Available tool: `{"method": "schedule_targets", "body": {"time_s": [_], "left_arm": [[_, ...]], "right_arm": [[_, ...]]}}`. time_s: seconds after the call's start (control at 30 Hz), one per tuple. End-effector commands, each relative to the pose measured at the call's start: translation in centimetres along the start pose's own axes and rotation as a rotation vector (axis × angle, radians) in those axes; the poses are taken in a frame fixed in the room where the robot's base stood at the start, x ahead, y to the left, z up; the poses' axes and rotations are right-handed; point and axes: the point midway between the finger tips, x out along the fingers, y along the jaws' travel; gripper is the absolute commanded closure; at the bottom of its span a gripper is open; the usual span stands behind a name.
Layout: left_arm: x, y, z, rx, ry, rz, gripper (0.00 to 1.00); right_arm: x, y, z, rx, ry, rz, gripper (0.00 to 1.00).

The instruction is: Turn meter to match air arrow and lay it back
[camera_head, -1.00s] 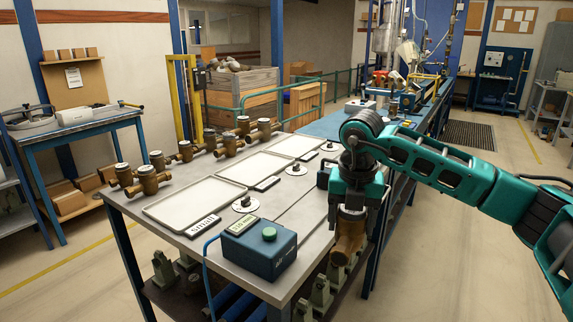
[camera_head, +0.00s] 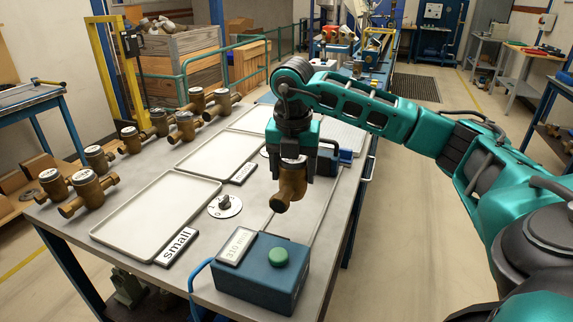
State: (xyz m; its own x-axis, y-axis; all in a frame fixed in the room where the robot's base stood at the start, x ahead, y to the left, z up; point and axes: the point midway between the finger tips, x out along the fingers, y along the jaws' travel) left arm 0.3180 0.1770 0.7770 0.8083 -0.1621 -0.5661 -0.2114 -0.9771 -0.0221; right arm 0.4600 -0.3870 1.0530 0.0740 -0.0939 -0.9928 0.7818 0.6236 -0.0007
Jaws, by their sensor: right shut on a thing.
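My right gripper (camera_head: 292,160) points down and is shut on a brass meter (camera_head: 289,184), holding it above the right part of the grey workbench (camera_head: 75,222). The meter's pipe end points toward the front left, and its top is hidden by the gripper. No arrow can be made out on it. Several more brass meters with pale round dials stand along the bench's left side, among them one at the front left (camera_head: 88,187). My left gripper is not in view.
A blue box (camera_head: 262,272) with a green button and a "310 mm" display stands at the front. Behind it are a round dial plate (camera_head: 224,206) with a knob, a flat tray (camera_head: 120,243) with a "small" label (camera_head: 176,246), and further trays (camera_head: 182,158). The trays in view look empty.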

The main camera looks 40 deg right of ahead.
Motion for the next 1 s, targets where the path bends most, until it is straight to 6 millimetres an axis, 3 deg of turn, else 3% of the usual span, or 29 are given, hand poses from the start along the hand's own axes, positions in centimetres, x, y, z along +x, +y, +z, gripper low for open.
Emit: {"method": "schedule_targets", "body": {"time_s": [0.6, 1.0], "left_arm": [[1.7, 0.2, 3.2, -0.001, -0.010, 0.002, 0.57], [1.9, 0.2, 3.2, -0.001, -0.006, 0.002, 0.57]], "right_arm": [[4.3, 0.0, -0.5, 0.001, -0.002, 0.002, 0.97], [4.6, 0.0, -0.5, 0.001, -0.002, 0.003, 0.97]]}}
